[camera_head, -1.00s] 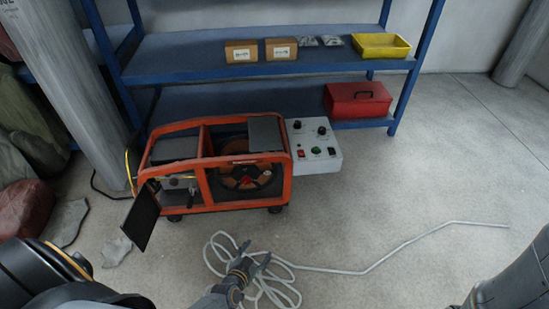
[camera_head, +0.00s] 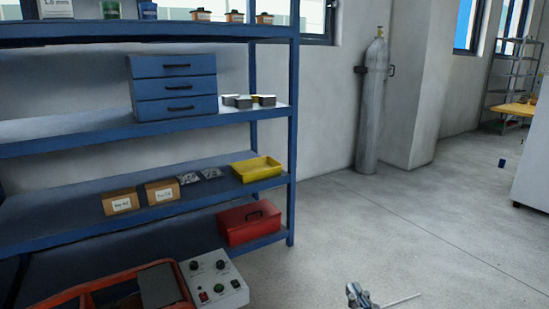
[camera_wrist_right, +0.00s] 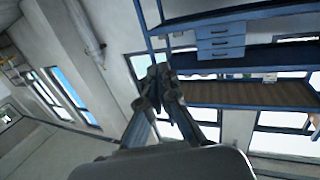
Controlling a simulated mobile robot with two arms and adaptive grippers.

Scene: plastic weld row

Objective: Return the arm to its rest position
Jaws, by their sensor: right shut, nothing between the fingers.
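My right gripper (camera_head: 357,295) shows small at the bottom edge of the head view, right of the shelf. Its fingers are shut and empty. In the right wrist view its fingers (camera_wrist_right: 160,85) point up in front of the shelf's background, with nothing held between them. Most of the right arm is out of the head view. My left arm and gripper are not in view.
The blue shelf (camera_head: 292,150) stands at left with a red toolbox (camera_head: 248,221) and yellow tray (camera_head: 257,168). An orange-framed machine (camera_head: 95,285) with a grey control box (camera_head: 213,279) is below. A gas cylinder (camera_head: 372,110) stands by the wall.

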